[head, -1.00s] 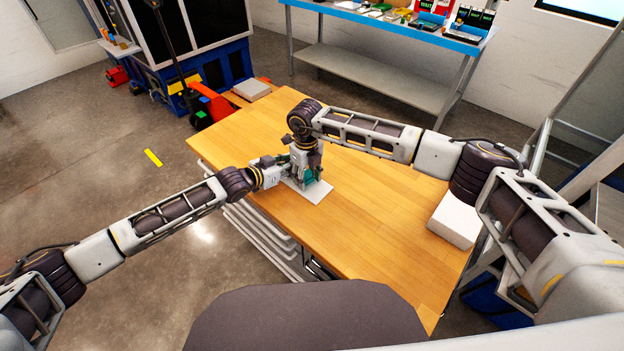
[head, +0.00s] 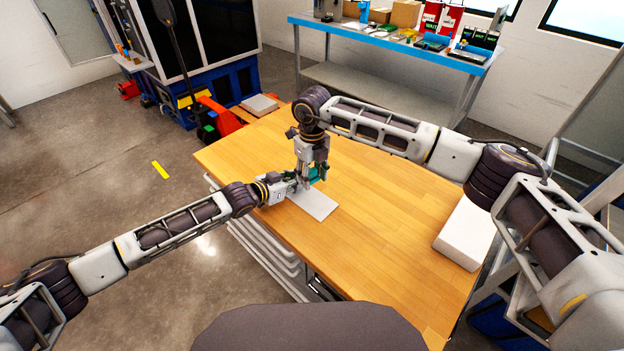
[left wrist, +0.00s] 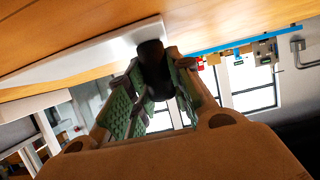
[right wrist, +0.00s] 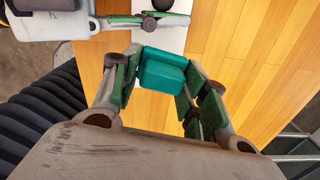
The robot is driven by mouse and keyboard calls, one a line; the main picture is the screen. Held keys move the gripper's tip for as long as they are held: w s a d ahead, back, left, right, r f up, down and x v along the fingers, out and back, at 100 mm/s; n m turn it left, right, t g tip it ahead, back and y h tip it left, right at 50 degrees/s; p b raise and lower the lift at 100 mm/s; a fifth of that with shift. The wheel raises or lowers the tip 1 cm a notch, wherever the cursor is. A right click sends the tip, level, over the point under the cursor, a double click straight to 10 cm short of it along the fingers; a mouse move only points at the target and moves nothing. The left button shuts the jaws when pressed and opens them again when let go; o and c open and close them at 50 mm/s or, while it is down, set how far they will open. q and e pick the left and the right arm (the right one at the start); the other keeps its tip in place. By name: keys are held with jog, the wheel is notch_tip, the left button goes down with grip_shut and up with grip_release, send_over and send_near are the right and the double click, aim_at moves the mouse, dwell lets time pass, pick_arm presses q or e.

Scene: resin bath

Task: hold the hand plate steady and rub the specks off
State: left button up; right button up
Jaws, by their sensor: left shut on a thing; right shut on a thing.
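The hand plate (head: 318,204) is a flat white slab lying on the wooden table near its left edge. It also shows in the left wrist view (left wrist: 85,60) and the right wrist view (right wrist: 173,38). My left gripper (head: 297,183) comes in low from the left and is shut on the plate's black knob (left wrist: 152,60). My right gripper (head: 315,178) points down over the plate, shut on a teal block (right wrist: 163,70). The block is over the plate beside the left gripper; whether it touches is unclear. No specks can be made out.
A white block (head: 464,233) stands at the right side of the wooden table (head: 400,230). The middle and near part of the table are clear. A blue-edged bench (head: 400,48) with boxes and supplies stands behind.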

dwell(0.4)
pick_arm(q)
jog(key=o, duration=0.9)
jog(key=shift+s+a, duration=0.1)
jog(key=shift+a, duration=0.05)
jog(key=shift+v, duration=5.85)
jog(key=shift+s, duration=0.1)
pick_arm(e)
jog(key=shift+a, duration=0.1)
